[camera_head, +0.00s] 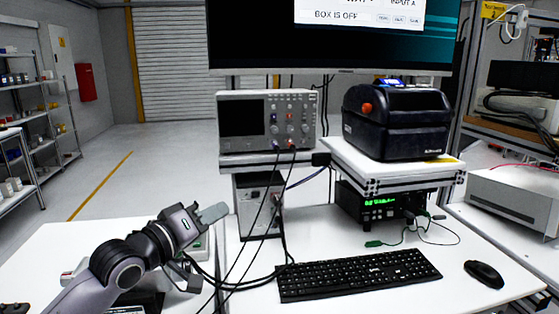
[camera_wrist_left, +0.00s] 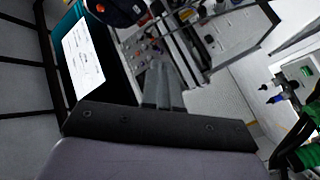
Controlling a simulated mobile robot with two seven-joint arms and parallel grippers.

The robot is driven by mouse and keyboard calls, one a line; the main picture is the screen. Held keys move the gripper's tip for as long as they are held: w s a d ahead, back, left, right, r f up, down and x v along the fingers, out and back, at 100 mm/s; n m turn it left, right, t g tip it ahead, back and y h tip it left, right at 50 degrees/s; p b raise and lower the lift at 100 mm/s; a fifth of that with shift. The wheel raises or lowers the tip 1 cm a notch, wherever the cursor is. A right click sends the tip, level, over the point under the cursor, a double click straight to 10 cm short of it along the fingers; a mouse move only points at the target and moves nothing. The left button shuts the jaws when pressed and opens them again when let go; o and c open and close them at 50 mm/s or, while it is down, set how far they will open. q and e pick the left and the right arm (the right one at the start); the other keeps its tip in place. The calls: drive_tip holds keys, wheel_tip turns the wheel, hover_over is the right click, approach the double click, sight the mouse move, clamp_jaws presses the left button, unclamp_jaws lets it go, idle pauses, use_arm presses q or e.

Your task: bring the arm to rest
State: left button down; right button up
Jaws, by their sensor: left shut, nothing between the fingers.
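My left arm comes in from the lower left in the head view. Its gripper (camera_head: 213,213) is above the left part of the white table, pointing right, with its fingers together and nothing held. In the left wrist view the shut fingers (camera_wrist_left: 163,88) point toward the oscilloscope and monitor. Part of a device under the arm is hidden by it. My right gripper is not in either view.
An oscilloscope (camera_head: 267,120) stands on a shelf. A black box-like machine (camera_head: 397,122) with an orange knob sits to its right. A keyboard (camera_head: 358,275) and a mouse (camera_head: 484,274) lie on the table (camera_head: 480,225). Black cables (camera_head: 240,262) hang close right of the gripper.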

use_arm(q)
drive_tip(key=s+f+m+g+y, duration=0.1)
drive_tip(key=s+f, duration=0.3)
drive_tip(key=f, duration=0.2)
drive_tip(key=s+f+g+y, duration=0.1)
drive_tip(key=s+f+g, duration=0.1)
drive_tip(key=s+f, duration=0.3)
drive_tip(key=s+a+f+m+g+y, duration=0.1)
drive_tip(key=s+f+y, duration=0.1)
drive_tip(key=s+f, duration=0.2)
drive_tip(key=shift+s+f+m, duration=0.15)
drive_tip(key=shift+f, duration=0.75)
drive_tip(key=shift+s+f+m, duration=0.1)
drive_tip(key=shift+f+m, duration=0.05)
drive_tip(key=shift+f, duration=0.75)
drive_tip(key=s+a+f+m+g+y, duration=0.1)
drive_tip(key=s+a+f+g+y, duration=0.3)
drive_tip(key=s, duration=0.8)
drive_tip(key=s+a+f+m+g+y, duration=0.1)
drive_tip(key=s+a+f+g+y, duration=0.15)
drive_tip(key=s+a+f, duration=0.6)
drive_tip(key=w+d+f+t+h, duration=0.3)
drive_tip(key=w+d+f+t, duration=0.1)
drive_tip(key=d+f+t, duration=0.1)
drive_tip(key=shift+w+d+f+t, duration=0.3)
drive_tip(key=shift+f+t, duration=0.1)
drive_tip(key=shift+t, duration=0.25)
